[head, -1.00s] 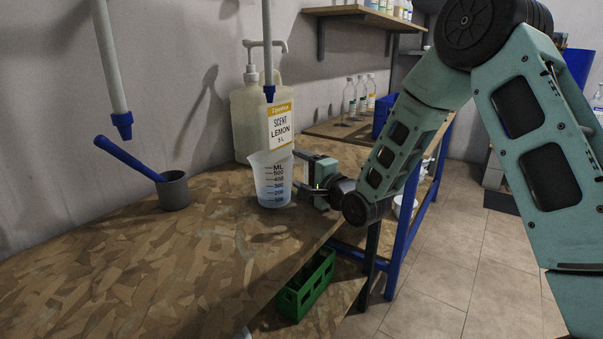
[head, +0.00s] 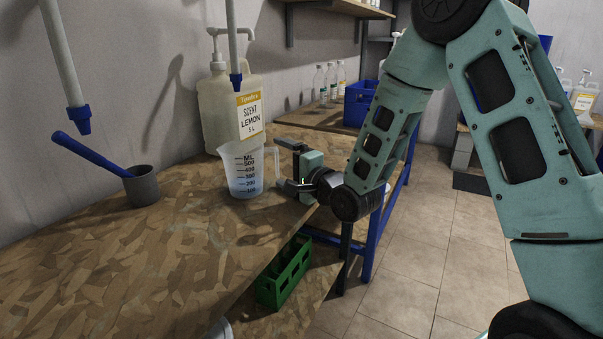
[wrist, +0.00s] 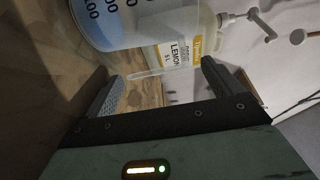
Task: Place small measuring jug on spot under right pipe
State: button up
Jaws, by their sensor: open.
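My gripper (head: 284,165) is open just right of the jug, at the handle. In the wrist view, the jug (wrist: 105,20) is beyond my open fingers (wrist: 161,74), and the handle (wrist: 150,74) shows between them; contact is unclear.
A Scent Lemon jug with pump (head: 222,110) stands close behind. A grey cup (head: 142,186) with a blue handle sits at left, near the left pipe (head: 62,55). A green crate (head: 284,275) is on the lower shelf. The worktop's front left is clear.

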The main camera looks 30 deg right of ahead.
jog(key=v, duration=0.7)
jog(key=shift+s+d+p, duration=0.1)
jog(key=shift+s+p, duration=0.2)
jog(key=shift+p, duration=0.05)
jog(key=shift+s, duration=0.1)
